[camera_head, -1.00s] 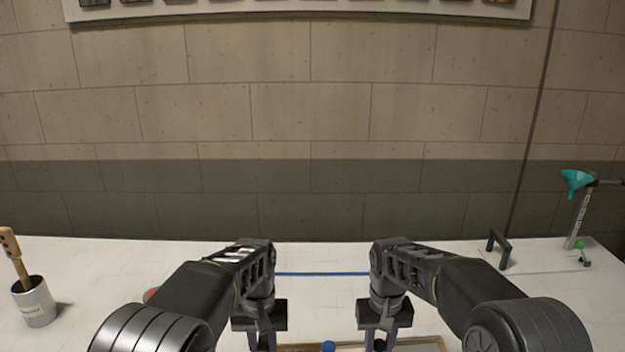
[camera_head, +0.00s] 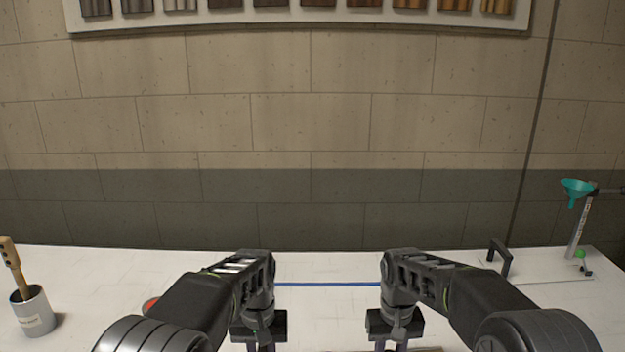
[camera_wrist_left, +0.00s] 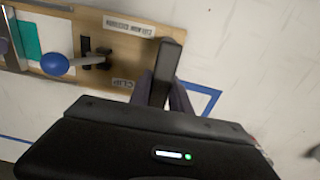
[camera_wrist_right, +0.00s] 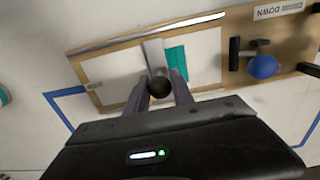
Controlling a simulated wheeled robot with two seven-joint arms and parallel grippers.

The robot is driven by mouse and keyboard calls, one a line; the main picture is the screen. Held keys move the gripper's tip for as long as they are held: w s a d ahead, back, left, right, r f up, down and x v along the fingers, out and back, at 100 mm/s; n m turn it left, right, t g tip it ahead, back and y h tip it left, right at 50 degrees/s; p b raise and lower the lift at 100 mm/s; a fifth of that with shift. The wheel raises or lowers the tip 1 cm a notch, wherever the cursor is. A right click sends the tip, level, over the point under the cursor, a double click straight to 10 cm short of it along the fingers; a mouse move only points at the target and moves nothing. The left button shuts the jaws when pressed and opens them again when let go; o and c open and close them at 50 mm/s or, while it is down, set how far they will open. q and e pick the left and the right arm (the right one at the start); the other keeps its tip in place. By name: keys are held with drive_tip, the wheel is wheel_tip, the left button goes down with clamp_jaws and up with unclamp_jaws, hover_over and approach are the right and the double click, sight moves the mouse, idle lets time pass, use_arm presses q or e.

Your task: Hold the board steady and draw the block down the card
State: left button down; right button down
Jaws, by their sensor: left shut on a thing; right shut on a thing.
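The wooden board (camera_wrist_right: 208,96) lies on the table with a white card (camera_wrist_right: 112,75) on it. A teal patch (camera_wrist_right: 177,62) shows on the card, beside the pale block (camera_wrist_right: 154,52). My right gripper (camera_wrist_right: 158,92) is shut on the block's round black knob (camera_wrist_right: 159,86). My left gripper (camera_wrist_left: 163,95) is shut on a dark bar-shaped handle (camera_wrist_left: 170,62) at the board's end. In the head view, my left gripper (camera_head: 262,346) and right gripper (camera_head: 391,346) are cut off by the lower edge, and most of the board is out of view.
A clip with a blue ball (camera_wrist_left: 54,64) sits on the board between the grippers. Blue tape (camera_wrist_right: 62,108) marks the table around it. A cup with a brush (camera_head: 34,310) stands at left; a teal funnel on a stand (camera_head: 576,188) stands at right.

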use_arm(q)
drive_tip(key=shift+a, duration=0.15)
use_arm(e)
drive_tip(key=shift+d, duration=0.15)
drive_tip(key=shift+d, duration=1.1)
drive_tip(key=shift+w+d, duration=0.1)
drive_tip(key=shift+d, duration=0.85)
drive_tip(key=shift+d, duration=1.05)
drive_tip(key=shift+d, duration=1)
